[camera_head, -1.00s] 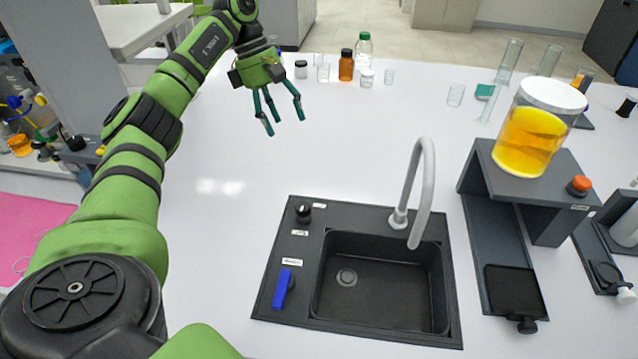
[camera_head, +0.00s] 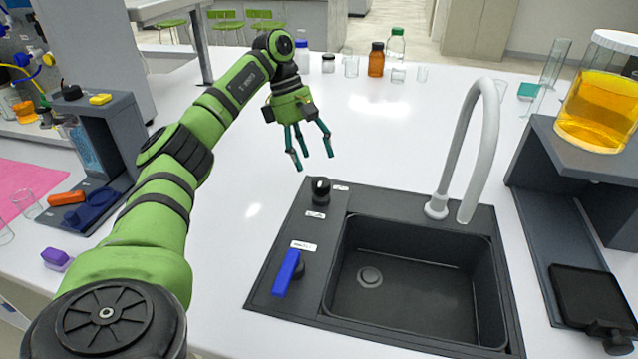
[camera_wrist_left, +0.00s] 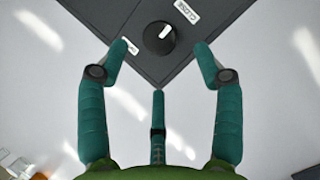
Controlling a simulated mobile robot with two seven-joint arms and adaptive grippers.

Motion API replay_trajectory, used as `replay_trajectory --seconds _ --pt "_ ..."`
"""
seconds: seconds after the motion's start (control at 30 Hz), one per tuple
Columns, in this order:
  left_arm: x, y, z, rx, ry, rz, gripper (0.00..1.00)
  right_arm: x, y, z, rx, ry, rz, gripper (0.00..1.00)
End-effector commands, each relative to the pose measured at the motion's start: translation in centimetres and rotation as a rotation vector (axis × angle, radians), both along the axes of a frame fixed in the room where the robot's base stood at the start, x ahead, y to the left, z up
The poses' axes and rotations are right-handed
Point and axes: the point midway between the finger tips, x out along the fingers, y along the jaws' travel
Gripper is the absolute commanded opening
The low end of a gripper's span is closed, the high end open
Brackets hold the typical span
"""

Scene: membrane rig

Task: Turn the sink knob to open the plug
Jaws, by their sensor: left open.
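The black sink (camera_head: 335,210) is set in the white counter, with a dark basin and a round drain plug (camera_head: 370,277) in its floor. A round black knob (camera_head: 320,190) with a white mark stands at the back left corner of the sink panel, with white labels beside it. My left gripper (camera_head: 309,160) is open and empty above the counter, behind the knob and apart from it. In the left wrist view the knob (camera_wrist_left: 160,38) lies beyond the spread fingers, between the two outer ones, with a "CLOSE" label to its right. My right gripper is out of view.
A blue lever (camera_head: 287,272) is at the front left of the sink panel. A grey curved faucet (camera_head: 480,150) rises at the right. A jar of yellow liquid (camera_head: 598,105) stands on a dark stand. Bottles, including a brown one (camera_head: 376,60), stand at the back.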

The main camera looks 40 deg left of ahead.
Motion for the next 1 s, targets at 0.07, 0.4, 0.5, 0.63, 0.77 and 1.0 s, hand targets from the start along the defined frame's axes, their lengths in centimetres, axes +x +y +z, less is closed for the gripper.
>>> replay_trajectory --seconds 0.07,0.4,0.5,0.63,0.77,1.0 --pt "-0.1 -0.4 -0.9 0.001 0.005 -0.002 0.67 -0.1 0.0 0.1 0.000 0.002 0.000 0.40" --pt "0.1 -2.2 -5.2 0.000 0.004 -0.002 0.67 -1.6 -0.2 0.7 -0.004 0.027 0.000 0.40" --pt "0.2 -2.4 -5.7 0.000 0.002 0.000 0.67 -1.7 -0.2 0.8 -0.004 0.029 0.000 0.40" --pt "0.2 -2.5 -6.0 0.000 0.001 0.000 0.67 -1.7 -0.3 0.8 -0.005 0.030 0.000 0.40" --pt "0.2 -2.5 -6.0 0.000 0.001 0.000 0.67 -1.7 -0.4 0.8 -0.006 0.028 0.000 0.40" --pt "0.2 -2.6 -6.0 -0.002 0.001 -0.002 0.12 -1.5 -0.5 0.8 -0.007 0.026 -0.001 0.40"
